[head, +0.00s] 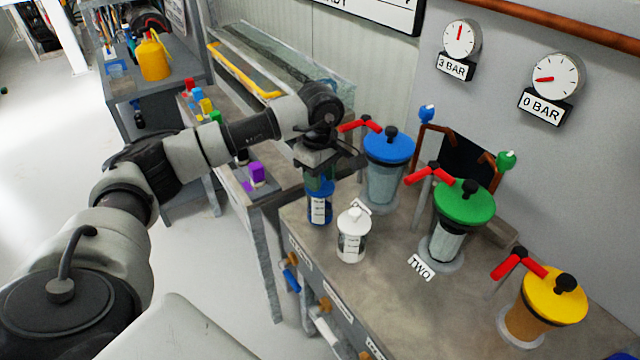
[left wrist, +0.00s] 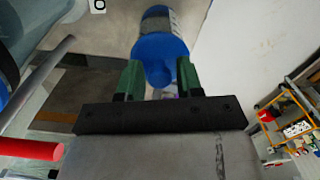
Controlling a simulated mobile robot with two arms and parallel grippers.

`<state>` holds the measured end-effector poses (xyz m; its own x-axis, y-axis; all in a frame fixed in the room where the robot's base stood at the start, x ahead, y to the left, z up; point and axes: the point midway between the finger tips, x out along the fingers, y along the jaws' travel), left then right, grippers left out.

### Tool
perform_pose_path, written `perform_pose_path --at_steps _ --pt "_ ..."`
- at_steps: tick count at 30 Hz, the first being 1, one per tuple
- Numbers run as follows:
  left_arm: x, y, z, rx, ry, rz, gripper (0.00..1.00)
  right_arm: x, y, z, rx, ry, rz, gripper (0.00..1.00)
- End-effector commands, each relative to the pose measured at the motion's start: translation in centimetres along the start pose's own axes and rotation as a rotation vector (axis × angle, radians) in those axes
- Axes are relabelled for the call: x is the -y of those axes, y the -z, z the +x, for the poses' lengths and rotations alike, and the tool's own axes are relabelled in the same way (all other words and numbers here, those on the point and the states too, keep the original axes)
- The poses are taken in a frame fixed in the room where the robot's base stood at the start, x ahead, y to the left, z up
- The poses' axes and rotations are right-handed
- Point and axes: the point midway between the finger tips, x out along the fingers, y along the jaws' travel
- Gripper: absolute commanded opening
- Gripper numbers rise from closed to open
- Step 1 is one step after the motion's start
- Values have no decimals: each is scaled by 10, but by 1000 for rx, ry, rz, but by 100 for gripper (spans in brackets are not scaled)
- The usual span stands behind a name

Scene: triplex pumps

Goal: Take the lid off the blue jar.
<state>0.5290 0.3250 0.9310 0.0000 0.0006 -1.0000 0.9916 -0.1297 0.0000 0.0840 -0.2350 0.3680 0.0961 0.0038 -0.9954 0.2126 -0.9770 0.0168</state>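The small blue jar (head: 319,210) with a white label stands near the left edge of the bench in the head view. Its blue lid is on, and the lid (left wrist: 160,50) also shows in the left wrist view. My left gripper (head: 320,181) is just above the jar and points down at it. I cannot tell whether the fingers touch the lid. The right gripper is not in view.
A white jar (head: 351,238) stands close beside the blue one. Larger vessels with blue (head: 388,147), green (head: 464,204) and yellow (head: 554,297) tops and red handles stand to the right on the bench (head: 400,290). A purple object (head: 257,173) sits on a side table at left.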

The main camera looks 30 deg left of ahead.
Motion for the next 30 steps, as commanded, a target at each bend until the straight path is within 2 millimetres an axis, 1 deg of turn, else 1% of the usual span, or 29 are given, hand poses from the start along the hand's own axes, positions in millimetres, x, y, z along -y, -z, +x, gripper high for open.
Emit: perform_pose_path --at_steps 1,6,13,17,20,23,25,27,30 --pt "0 0 0 0 0 0 28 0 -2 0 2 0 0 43" --pt "0 0 0 0 0 0 2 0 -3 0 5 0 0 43" --pt "0 0 -1 0 -1 0 2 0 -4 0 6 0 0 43" --pt "0 0 -5 1 -2 0 2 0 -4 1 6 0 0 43" --pt "-1 0 -14 1 -3 0 2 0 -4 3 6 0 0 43" --pt "-1 0 -30 0 -5 1 2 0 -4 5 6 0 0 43" --pt "-1 0 -44 1 -6 2 2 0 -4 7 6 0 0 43" --pt "2 -19 -51 1 -4 9 2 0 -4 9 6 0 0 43" --pt "5 -42 -65 2 -5 8 2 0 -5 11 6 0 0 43"
